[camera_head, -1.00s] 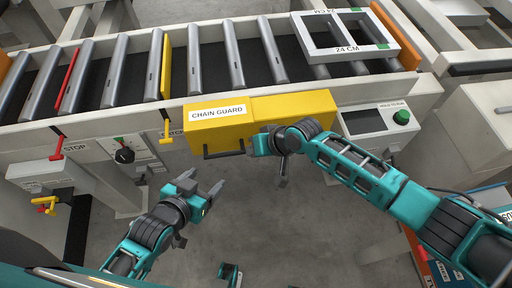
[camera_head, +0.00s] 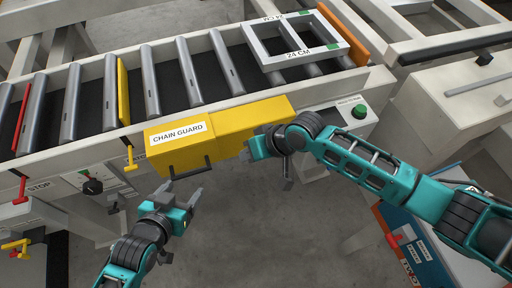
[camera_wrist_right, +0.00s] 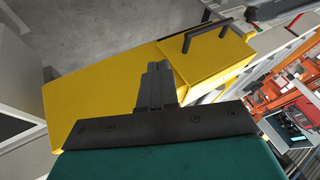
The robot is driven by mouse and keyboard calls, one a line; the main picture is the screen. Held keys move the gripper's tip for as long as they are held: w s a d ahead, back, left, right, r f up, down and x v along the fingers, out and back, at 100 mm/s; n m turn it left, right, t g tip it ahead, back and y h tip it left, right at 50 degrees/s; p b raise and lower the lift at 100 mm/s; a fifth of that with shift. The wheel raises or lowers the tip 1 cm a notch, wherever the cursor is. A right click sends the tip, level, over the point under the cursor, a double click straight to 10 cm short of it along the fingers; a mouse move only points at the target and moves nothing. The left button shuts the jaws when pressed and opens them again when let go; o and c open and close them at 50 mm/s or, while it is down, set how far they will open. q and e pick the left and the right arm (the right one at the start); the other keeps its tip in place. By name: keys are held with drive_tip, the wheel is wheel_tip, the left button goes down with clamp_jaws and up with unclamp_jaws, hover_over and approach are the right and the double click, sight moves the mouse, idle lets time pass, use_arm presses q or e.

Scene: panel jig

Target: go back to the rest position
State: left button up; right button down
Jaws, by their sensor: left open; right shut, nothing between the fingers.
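My left gripper (camera_head: 180,196) is open and empty, low in front of the conveyor, below the yellow chain guard (camera_head: 232,118). My right gripper (camera_head: 250,152) is shut with nothing between its fingers, in front of the right part of the chain guard. In the right wrist view its closed fingers (camera_wrist_right: 155,85) show against the yellow guard (camera_wrist_right: 95,100). I cannot tell whether they touch it. The guard's dark handle (camera_head: 190,169) is free of both grippers.
The roller conveyor (camera_head: 155,85) runs across the back, with a white 24 CM frame (camera_head: 262,54) on it. A panel with a green button (camera_head: 360,111) is right of the guard. A blue case (camera_head: 420,252) stands at lower right. Grey floor (camera_head: 260,235) is open between my arms.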

drive_tip(key=shift+v, duration=1.35)
drive_tip(key=s+d+f+m+t+h, duration=0.1)
drive_tip(key=s+d+t, duration=0.3)
drive_tip(key=d, duration=0.5)
drive_tip(key=s+d+f+m+t+h, duration=0.1)
drive_tip(key=s+d+f+t+h, duration=0.2)
drive_tip(key=d, duration=0.6)
drive_tip(key=shift+s+m+t+h, duration=0.3)
drive_tip(key=shift+s+t+h, duration=0.3)
drive_tip(key=shift+s, duration=0.65)
drive_tip(key=shift+d+f, duration=0.15)
